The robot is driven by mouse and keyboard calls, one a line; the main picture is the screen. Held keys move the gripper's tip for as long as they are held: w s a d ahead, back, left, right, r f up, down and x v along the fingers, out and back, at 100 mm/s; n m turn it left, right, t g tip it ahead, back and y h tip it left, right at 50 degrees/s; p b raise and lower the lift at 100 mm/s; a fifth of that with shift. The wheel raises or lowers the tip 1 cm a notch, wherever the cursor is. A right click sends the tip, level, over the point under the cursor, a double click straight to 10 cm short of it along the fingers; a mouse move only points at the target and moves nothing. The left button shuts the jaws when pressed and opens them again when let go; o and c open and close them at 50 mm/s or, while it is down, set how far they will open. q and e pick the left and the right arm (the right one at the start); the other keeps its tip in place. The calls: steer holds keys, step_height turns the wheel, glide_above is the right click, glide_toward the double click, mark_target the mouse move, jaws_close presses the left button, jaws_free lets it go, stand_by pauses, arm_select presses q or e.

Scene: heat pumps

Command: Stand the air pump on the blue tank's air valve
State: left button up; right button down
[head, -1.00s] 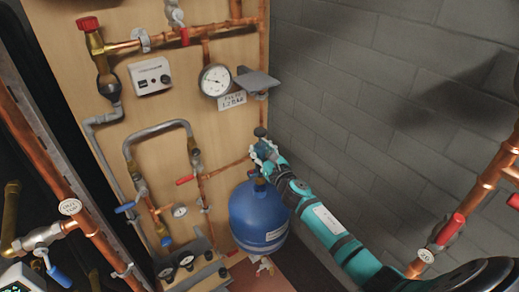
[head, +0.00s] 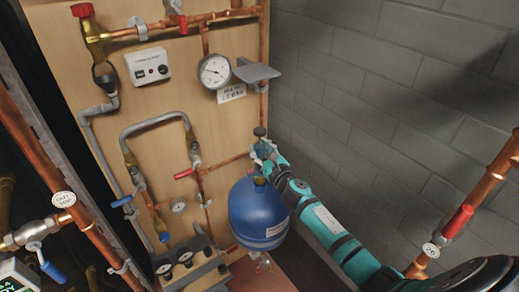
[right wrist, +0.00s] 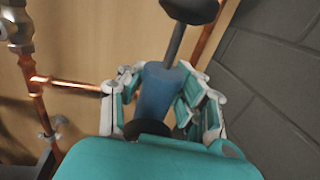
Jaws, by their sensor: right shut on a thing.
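My right gripper (head: 264,150) is above the tank, shut around the blue body of the air pump (right wrist: 160,92). The pump's grey rod and black knob stick out beyond the fingers, and the knob points up in the head view. The pump's lower end is hidden, so I cannot tell whether it touches the valve. My left gripper is not in view.
A pressure gauge (head: 214,71) and a grey shelf (head: 258,72) are on the board above the gripper. Copper pipes (head: 228,161) run close to its left. A grey block wall (head: 370,120) is on the right. A red-handled valve (head: 457,222) is at the far right.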

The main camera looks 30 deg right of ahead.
steer(key=shift+f+b, duration=1.8)
steer(key=shift+b, duration=0.4)
stand_by(2.4)
steer(key=c, duration=0.9)
jaws_free()
steer(key=shift+o, duration=0.4)
steer(key=shift+f, duration=0.2)
steer(key=shift+s, duration=0.15)
steer(key=shift+s+r+p, duration=0.1)
steer(key=shift+s+p, duration=0.2)
steer(key=shift+s, duration=3.85)
